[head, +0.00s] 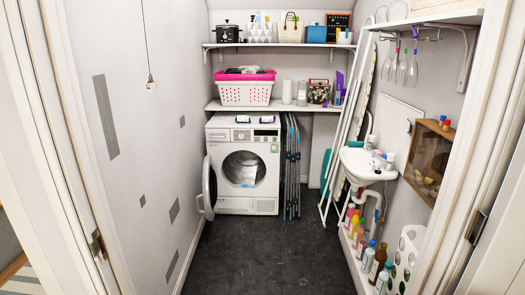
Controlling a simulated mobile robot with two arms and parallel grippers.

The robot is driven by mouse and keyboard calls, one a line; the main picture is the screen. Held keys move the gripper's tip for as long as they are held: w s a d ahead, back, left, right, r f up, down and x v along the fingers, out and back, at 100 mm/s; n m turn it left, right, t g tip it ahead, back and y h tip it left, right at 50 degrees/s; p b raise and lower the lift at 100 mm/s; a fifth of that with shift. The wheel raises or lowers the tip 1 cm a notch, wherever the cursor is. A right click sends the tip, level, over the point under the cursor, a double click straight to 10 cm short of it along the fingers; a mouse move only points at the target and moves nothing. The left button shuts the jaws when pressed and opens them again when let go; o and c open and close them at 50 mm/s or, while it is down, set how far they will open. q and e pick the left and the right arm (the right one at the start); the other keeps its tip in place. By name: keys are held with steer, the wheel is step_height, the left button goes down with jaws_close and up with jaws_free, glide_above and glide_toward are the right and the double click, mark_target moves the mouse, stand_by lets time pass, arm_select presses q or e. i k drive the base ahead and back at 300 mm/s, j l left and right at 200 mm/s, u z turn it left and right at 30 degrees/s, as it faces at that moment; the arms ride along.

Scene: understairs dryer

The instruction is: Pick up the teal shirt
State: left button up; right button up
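No teal shirt can be clearly made out. The white front-loading dryer (218,133) stands at the back with its round door (209,188) swung open to the left. Its drum (243,168) is dark, with something pale inside that I cannot identify. A white basket (245,95) with a pink rim sits on the lower shelf and holds dark and pale cloth (247,70). A narrow teal patch (325,165) shows by the white folded frame at the right; I cannot tell what it is. Neither gripper is in view.
Dark floor (265,255) is clear between doorway and dryer. A folded drying rack (291,165) stands right of the dryer. A white sink (364,165) juts from the right wall, with several bottles (374,262) below. Door frames border both sides.

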mark_target(241, 119)
steer(key=i, duration=2.25)
